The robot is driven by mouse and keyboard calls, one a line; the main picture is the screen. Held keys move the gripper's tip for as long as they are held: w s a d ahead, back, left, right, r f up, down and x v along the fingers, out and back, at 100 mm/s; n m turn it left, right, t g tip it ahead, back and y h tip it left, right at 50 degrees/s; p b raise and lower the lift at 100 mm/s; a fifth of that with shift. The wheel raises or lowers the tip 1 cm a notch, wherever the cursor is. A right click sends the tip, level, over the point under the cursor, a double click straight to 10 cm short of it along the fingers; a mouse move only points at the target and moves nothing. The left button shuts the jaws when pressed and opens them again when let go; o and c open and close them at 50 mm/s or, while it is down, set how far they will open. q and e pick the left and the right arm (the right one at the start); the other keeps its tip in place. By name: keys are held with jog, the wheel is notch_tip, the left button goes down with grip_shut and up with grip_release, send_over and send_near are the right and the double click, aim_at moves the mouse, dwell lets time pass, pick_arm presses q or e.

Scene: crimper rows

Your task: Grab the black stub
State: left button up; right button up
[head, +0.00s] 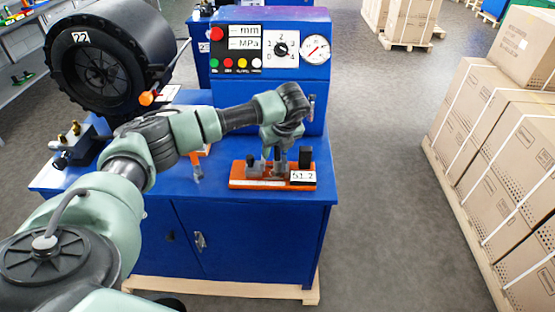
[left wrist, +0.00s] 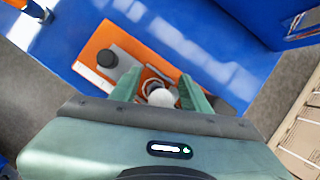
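An orange tray (head: 240,182) lies on the blue bench, and it fills the middle of the left wrist view (left wrist: 103,38). A short dark stub (head: 252,163) stands at its left end; in the left wrist view a dark round stub (left wrist: 107,57) shows there. A taller black piece (head: 305,157) stands at the right end, behind a "51.2" label. My left gripper (head: 273,165) points down over the middle of the tray. In the left wrist view its fingers (left wrist: 159,80) are apart, with a ring and a pale round top (left wrist: 160,97) between them; contact is unclear. My right gripper is out of view.
A blue machine with a gauge panel (head: 270,48) stands behind the tray. A large black roller die (head: 105,60) is at the left. A small fixture (head: 75,145) sits at the bench's left edge. Cartons (head: 500,150) stand right, across open floor.

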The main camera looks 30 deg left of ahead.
pick_arm(q)
grip_shut()
